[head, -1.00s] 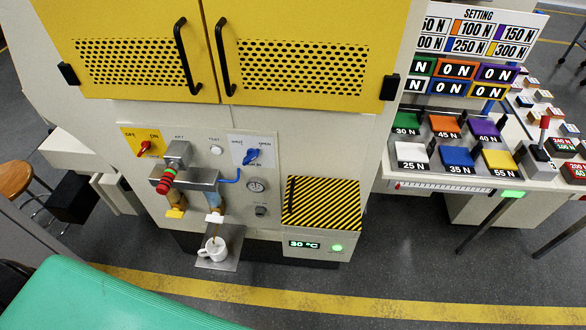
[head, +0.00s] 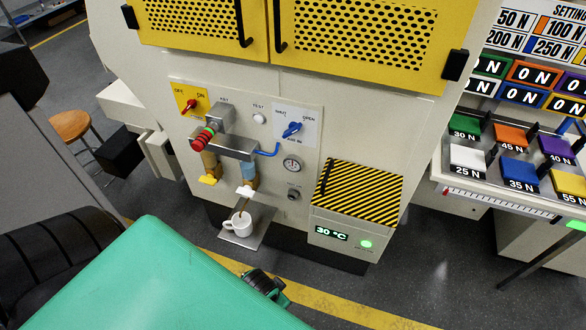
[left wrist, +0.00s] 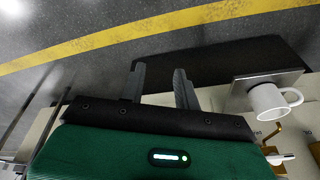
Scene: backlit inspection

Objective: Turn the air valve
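The air valve (head: 292,129) is a blue handle on a white plate (head: 306,112) marked SHUT and OPEN, at the upper right of the machine's control panel. The handle slants up to the right, and a blue hose runs below it. My left gripper (head: 264,284) is a dark shape at the bottom of the head view, beyond my green arm, low and well apart from the valve. In the left wrist view its two grey fingers (left wrist: 159,72) stand apart with nothing between them. The valve is not seen in that view. My right gripper is not in view.
Left of the valve are a red OFF/ON switch (head: 189,106), a red knob (head: 203,139) and grey pipework. A white mug (head: 238,223) stands on a metal tray (head: 253,236) below. A striped box (head: 360,193) juts out at the right.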

